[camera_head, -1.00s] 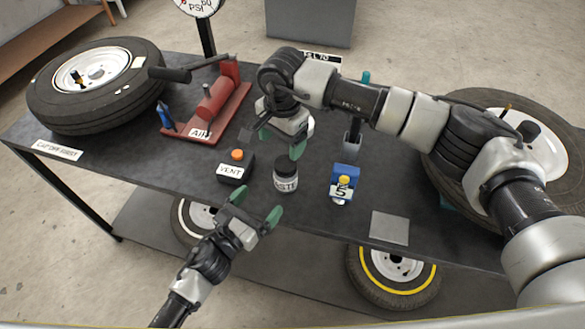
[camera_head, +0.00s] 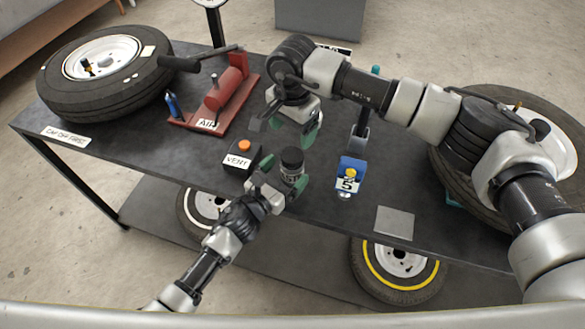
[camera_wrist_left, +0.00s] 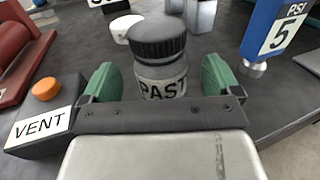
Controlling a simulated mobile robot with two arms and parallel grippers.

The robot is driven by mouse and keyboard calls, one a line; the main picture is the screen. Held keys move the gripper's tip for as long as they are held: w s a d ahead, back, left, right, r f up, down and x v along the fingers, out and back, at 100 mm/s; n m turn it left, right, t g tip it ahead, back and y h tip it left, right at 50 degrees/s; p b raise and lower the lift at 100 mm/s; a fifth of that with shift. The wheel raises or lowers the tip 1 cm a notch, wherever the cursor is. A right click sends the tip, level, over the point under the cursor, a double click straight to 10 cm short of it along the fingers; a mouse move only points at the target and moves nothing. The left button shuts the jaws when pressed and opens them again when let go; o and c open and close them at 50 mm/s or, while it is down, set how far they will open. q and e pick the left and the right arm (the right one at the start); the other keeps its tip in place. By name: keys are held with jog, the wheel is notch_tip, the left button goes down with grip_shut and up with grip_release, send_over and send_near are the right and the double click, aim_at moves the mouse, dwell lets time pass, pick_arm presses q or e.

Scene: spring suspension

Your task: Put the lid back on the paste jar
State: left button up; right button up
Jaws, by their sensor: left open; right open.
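The paste jar (camera_head: 292,168) stands upright on the dark bench near its front edge. In the left wrist view the jar (camera_wrist_left: 162,80) has a grey body, a label reading "PAST" and a dark ribbed top. My left gripper (camera_head: 280,188) is open, with its green fingers on either side of the jar; I cannot tell if they touch it. The fingers also show in the left wrist view (camera_wrist_left: 160,82). My right gripper (camera_head: 296,126) is open just behind the jar. A low white round piece (camera_wrist_left: 123,27) lies behind the jar; I cannot tell if it is the lid.
The vent box (camera_head: 238,161) with an orange button stands left of the jar. A blue PSI gauge (camera_head: 350,172) stands to its right. A red air pump (camera_head: 225,92) and a tyre (camera_head: 105,85) are at the left. A grey plate (camera_head: 394,223) lies at the front right.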

aim_at(285, 173)
pick_arm(q)
jog(key=shift+x, duration=1.5)
jog(key=c, duration=1.6)
grip_shut()
pick_arm(e)
jog(key=shift+n, duration=0.3)
jog(key=n, duration=0.6)
jog(key=shift+r, duration=0.15)
jog(key=n, duration=0.7)
jog(key=shift+r, duration=0.1)
